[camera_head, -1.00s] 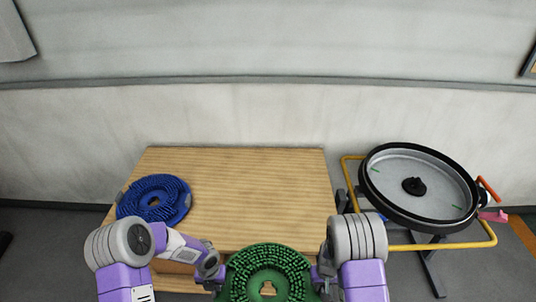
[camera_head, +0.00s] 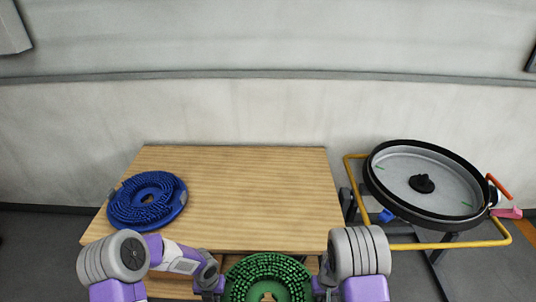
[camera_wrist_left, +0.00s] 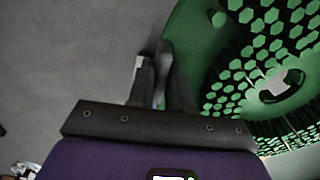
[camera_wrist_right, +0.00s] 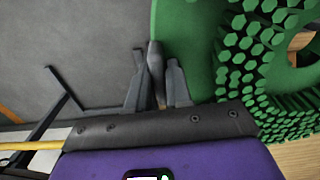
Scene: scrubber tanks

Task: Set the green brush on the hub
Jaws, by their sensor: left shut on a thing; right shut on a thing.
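The green brush (camera_head: 268,274), a round disc with bristles facing up and a hole in its middle, is held between my two grippers at the bottom of the head view. My left gripper (camera_wrist_left: 162,75) is shut on a grip at the brush's edge, and the green disc (camera_wrist_left: 195,35) fills the right of that view. My right gripper (camera_wrist_right: 156,75) is shut on a grip on the opposite edge. The hub (camera_head: 422,183) is a small black piece in the middle of the round grey pan (camera_head: 400,160) at the right. It is uncovered, and the brush is well apart from it.
A blue brush (camera_head: 147,200) lies on the left of the wooden table (camera_head: 245,190); the rest of its top is clear. The black-rimmed pan sits on a stand with a yellow rail (camera_head: 450,244). An orange handle (camera_head: 499,186) and a pink piece (camera_head: 508,212) stick out at its right.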

